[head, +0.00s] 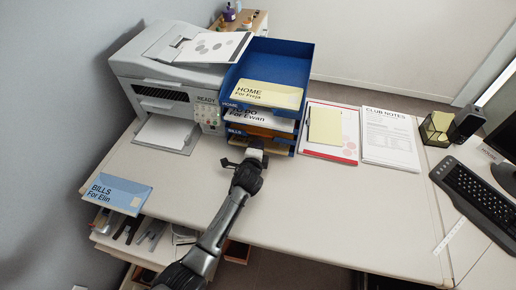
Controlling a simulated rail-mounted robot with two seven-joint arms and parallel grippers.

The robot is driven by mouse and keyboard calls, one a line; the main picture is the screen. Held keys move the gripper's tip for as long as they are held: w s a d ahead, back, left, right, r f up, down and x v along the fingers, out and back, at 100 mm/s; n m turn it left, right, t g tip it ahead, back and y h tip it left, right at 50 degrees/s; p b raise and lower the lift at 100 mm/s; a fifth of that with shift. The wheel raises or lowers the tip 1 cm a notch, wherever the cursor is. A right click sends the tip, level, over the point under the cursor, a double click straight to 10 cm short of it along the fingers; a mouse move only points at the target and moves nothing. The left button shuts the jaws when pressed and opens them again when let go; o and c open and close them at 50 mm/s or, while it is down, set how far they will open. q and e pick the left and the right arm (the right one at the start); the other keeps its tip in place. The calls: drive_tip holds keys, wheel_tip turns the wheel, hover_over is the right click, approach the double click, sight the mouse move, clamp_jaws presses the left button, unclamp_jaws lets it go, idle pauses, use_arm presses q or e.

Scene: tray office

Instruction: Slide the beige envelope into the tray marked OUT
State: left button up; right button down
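A stack of blue letter trays (268,66) stands at the back of the desk beside the printer. The tray fronts that I can read say HOME and BILLS; I cannot read OUT on any front. A beige edge (277,152), probably the beige envelope, shows low at the front of the stack, in or just before the lowest tray. My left gripper (255,145) is at that edge and covers part of it. The fingers are too small and dark to tell whether they are shut on it. My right gripper is not in view.
A yellow HOME envelope (268,94) lies in the top tray, with a white one below. A printer (170,75) stands left of the stack. A blue BILLS envelope (118,194) lies at the left edge. Papers (390,137) and a keyboard (476,190) lie right.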

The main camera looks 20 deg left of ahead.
use_arm(q)
drive_tip(key=shift+o, duration=1.4)
drive_tip(key=shift+s+r, duration=0.15)
drive_tip(key=shift+s, duration=0.15)
drive_tip(key=p+v, duration=0.5)
drive_tip(key=v, duration=0.8)
drive_tip(key=shift+s, duration=0.1)
